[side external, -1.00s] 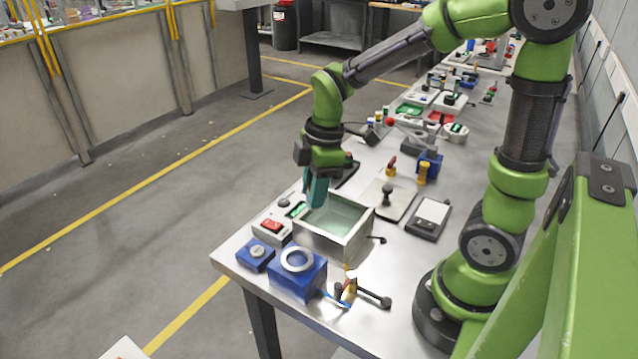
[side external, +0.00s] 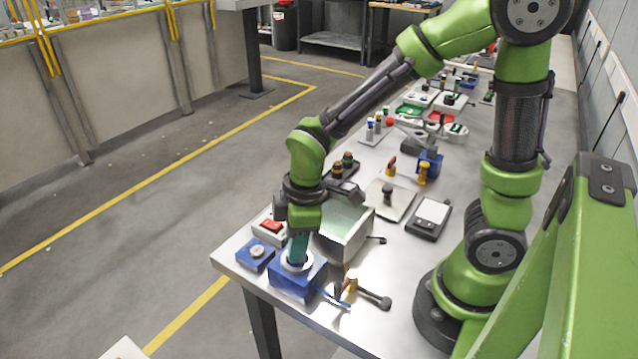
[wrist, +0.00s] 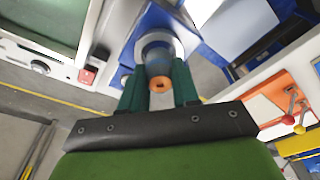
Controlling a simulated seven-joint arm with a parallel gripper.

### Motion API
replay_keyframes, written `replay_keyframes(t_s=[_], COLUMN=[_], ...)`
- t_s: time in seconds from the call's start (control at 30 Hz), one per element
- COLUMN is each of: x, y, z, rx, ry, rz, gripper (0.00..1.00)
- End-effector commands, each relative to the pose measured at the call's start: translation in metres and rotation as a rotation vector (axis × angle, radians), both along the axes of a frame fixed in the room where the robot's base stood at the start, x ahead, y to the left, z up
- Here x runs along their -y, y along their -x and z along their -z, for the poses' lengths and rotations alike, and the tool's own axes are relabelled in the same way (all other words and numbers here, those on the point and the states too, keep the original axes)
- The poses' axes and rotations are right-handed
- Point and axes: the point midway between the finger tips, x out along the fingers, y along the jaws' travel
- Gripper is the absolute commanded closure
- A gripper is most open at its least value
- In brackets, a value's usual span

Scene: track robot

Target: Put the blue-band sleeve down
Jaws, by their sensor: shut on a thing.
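My gripper (side external: 299,249) points down, with its teal fingers over the white ring on top of a blue block (side external: 292,286). In the wrist view, my gripper (wrist: 158,82) is shut on the blue-band sleeve (wrist: 157,62), a short grey-blue cylinder with a copper-orange end towards the camera. The sleeve's far end lines up with the pale ring on the blue block (wrist: 190,32). The fingers hide the sleeve in the side view. I cannot tell whether the sleeve touches the ring or is inside it.
An open metal bin (side external: 347,238) stands close behind the block. A smaller blue box (side external: 256,254) and a unit with a red switch (side external: 270,228) are to the left. A black-handled tool (side external: 371,297) lies to the right, near the table's front edge.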

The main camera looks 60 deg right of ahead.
Motion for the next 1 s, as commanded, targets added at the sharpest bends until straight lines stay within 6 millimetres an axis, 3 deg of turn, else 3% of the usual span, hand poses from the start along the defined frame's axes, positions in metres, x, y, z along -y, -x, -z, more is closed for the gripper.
replay_keyframes(t_s=[0.1, 0.47, 0.5, 0.63, 1.0], x=[0.0, 0.0001, 0.0001, 0.0001, 0.0], y=[0.0002, 0.0, 0.0, 0.0, -0.0003], z=[0.0109, 0.0141, 0.0144, 0.0142, 0.0095], rx=[0.0, 0.0, 0.001, 0.001, 0.004], ry=[0.0, 0.0, 0.0, 0.0, -0.001], rz=[0.0, 0.0, 0.0, 0.0, 0.0], gripper=[1.0, 1.0, 0.66, 0.47, 0.44])
